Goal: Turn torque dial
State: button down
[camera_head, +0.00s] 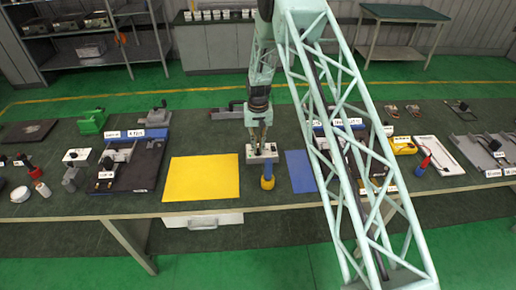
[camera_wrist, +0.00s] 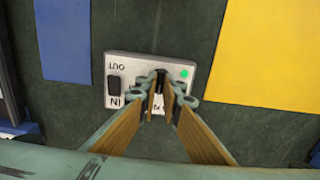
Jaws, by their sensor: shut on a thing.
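A small pale control box (camera_head: 250,158) stands on the dark green bench below my gripper (camera_head: 262,148). In the wrist view the box (camera_wrist: 125,67) bears the labels OUT and IN, a black rocker switch (camera_wrist: 114,86) and a green light (camera_wrist: 184,73). My gripper (camera_wrist: 158,88) comes down over the box, its fingers closed around a small black dial (camera_wrist: 160,74). The fingers hide most of the dial and part of the lettering beside it. I cannot tell the dial's setting.
A yellow sheet (camera_head: 201,178) lies left of the box and a blue sheet (camera_head: 299,171) to its right. A yellow-and-blue round object (camera_head: 268,177) stands in front of the box. A black fixture board (camera_head: 125,170) lies further left. My arm covers part of the right side.

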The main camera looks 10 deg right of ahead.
jog(key=shift+n+b, duration=0.3)
jog(key=shift+b, duration=0.1)
jog(key=shift+f+n+b, duration=0.1)
jog(key=shift+n+b, duration=0.6)
jog(key=shift+b, duration=0.1)
jog(key=n+b, duration=0.5)
jog(key=n, duration=0.1)
jog(key=shift+n+b, duration=0.85)
jog(key=shift+n, duration=1.25)
jog(key=c, duration=2.8)
grip_release()
jog(key=shift+r, duration=0.2)
